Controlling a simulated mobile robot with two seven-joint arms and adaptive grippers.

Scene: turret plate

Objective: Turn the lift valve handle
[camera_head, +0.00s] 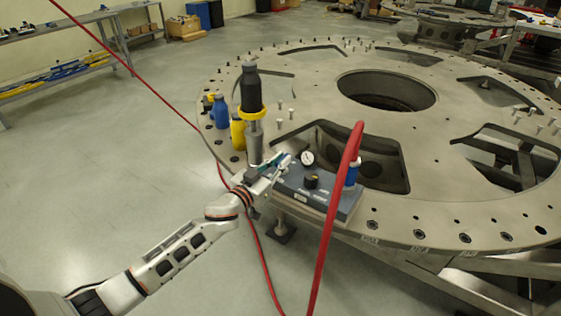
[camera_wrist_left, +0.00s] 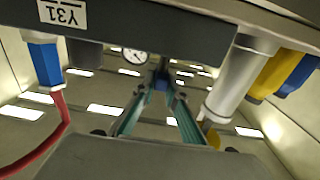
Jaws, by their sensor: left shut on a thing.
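The grey control box (camera_head: 338,211) sits at the near edge of the big turret plate, with a white pressure gauge (camera_head: 308,157) and a black knob (camera_head: 311,182) on top. My left gripper (camera_head: 284,162) is at the box's left side. Its teal-padded fingers (camera_wrist_left: 160,92) close together on a small dark blue piece (camera_wrist_left: 160,80), apparently the lift valve handle. The fingers mostly hide it. My right gripper is not in view.
A thick red hose (camera_head: 338,200) rises from a blue connector (camera_head: 352,172) on the box. A tall black-and-grey tool with a yellow ring (camera_head: 250,115) stands just left of the gripper. A yellow bottle (camera_head: 237,133) and a blue bottle (camera_head: 220,111) stand behind.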

